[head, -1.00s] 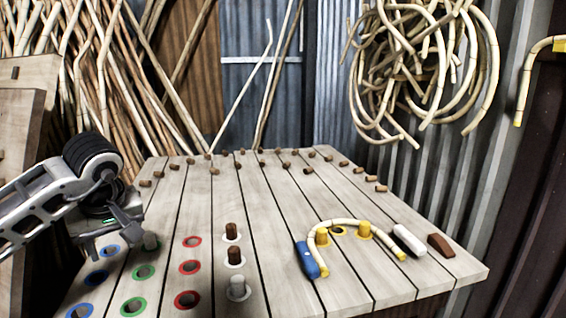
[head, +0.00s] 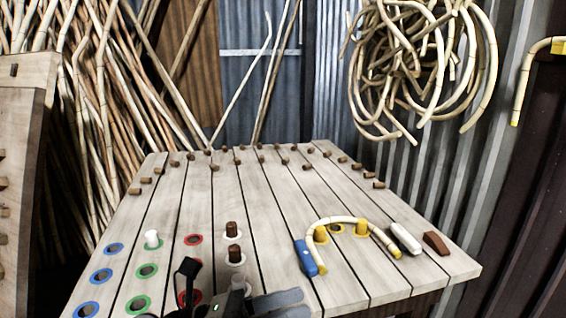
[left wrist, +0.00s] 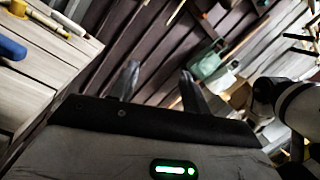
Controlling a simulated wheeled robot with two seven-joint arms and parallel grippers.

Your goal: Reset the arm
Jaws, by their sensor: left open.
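My left gripper (head: 236,288) is at the bottom edge of the head view, over the near end of the plank table (head: 300,215). Its jaws are apart with nothing seen between them. Its fingers also show in the left wrist view (left wrist: 158,85), pointing away from the table toward the wall side. A bent rattan piece (head: 347,220) lies curved around yellow pegs (head: 362,228) on the right of the table, apart from the gripper. My right gripper is not seen.
A white peg (head: 152,238) stands in a green-ringed hole. Brown pegs (head: 232,229) stand beside red-ringed holes. The table's middle is clear.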

